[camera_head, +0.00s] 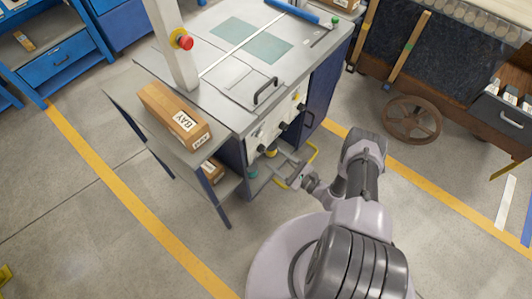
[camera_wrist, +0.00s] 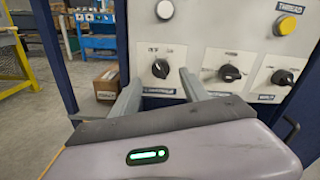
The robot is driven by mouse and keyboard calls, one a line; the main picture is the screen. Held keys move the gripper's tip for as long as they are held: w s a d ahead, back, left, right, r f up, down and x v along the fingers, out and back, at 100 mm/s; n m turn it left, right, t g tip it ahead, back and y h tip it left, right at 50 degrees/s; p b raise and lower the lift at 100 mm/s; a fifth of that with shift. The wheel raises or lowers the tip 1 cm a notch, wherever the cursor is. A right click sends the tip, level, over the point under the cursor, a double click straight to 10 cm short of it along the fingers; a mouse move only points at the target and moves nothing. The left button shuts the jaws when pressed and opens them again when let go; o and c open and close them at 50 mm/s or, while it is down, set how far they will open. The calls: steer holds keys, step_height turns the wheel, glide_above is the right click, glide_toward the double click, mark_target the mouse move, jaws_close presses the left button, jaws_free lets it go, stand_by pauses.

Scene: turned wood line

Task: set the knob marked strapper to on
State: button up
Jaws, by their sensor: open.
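In the wrist view a pale control panel (camera_wrist: 205,45) carries three black rotary knobs with small scales: a left knob (camera_wrist: 160,68), a middle knob (camera_wrist: 231,73) and a right knob (camera_wrist: 282,77). Dark labels sit below them; the lettering is too small to tell surely which says strapper. The left knob's label (camera_wrist: 158,90) shows between my fingers. My gripper (camera_wrist: 161,77) is open and empty, its two fingers on either side of the left knob in the picture. Contact cannot be told. In the head view my gripper (camera_head: 289,168) is low before the panel (camera_head: 272,128).
A white button (camera_wrist: 165,10) and a yellow button (camera_wrist: 285,25) labelled THREAD sit above the knobs. The bench top has a black handle (camera_head: 266,90) and a post with a red button (camera_head: 181,39). A cardboard box (camera_head: 172,112) stands on the left side shelf.

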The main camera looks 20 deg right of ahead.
mark_target(262, 150)
steer(key=b+x, duration=0.1)
steer(key=x, duration=0.5)
jaws_close()
